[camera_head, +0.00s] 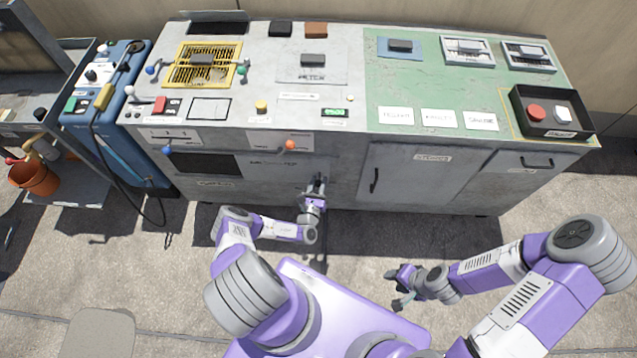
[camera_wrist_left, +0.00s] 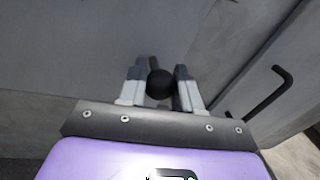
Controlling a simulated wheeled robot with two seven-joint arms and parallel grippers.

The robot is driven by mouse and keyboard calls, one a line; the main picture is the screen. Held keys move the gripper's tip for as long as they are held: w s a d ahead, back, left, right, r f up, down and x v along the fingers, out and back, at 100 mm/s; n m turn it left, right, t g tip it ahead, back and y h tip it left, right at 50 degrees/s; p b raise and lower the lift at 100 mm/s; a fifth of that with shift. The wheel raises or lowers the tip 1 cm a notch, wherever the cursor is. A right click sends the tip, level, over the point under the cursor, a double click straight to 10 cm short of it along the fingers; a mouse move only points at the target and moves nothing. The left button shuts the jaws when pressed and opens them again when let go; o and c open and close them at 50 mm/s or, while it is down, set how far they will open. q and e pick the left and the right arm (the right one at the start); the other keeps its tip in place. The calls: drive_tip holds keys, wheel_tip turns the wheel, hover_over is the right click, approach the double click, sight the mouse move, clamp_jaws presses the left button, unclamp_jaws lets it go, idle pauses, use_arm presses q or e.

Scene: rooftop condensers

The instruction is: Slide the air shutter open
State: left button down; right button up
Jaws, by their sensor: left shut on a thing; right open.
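My left gripper (camera_head: 317,184) is at the lower front of the grey workbench, right of the dark opening. In the left wrist view it (camera_wrist_left: 161,88) is shut on a round black knob (camera_wrist_left: 160,84), which sits between the two fingers in front of a plain grey panel (camera_wrist_left: 70,50). The knob is hidden by the gripper in the head view. The grey front panel (camera_head: 262,172) carries small lettering too fine to read; I cannot tell which part is the air shutter. My right gripper (camera_head: 399,289) is open and empty, low in front of the bench.
The bench front has a dark opening (camera_head: 207,164), a blue knob (camera_head: 167,149), an orange knob (camera_head: 290,145) and cabinet doors with black handles (camera_head: 375,180). A blue unit (camera_head: 105,115) with a hanging cable stands left, near an orange bucket (camera_head: 38,180). Floor between my arms is clear.

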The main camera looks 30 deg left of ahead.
use_arm(q)
drive_tip(key=c, duration=0.8)
unclamp_jaws()
drive_tip(key=shift+w+d+r, duration=0.1)
drive_tip(key=shift+w+d, duration=0.05)
drive_tip(key=shift+d, duration=0.2)
drive_tip(key=shift+a, duration=0.1)
drive_tip(key=shift+s, duration=0.55)
drive_tip(key=p+v, duration=0.2)
drive_tip(key=v, duration=0.4)
drive_tip(key=shift+s+d, duration=0.2)
drive_tip(key=shift+s, duration=0.05)
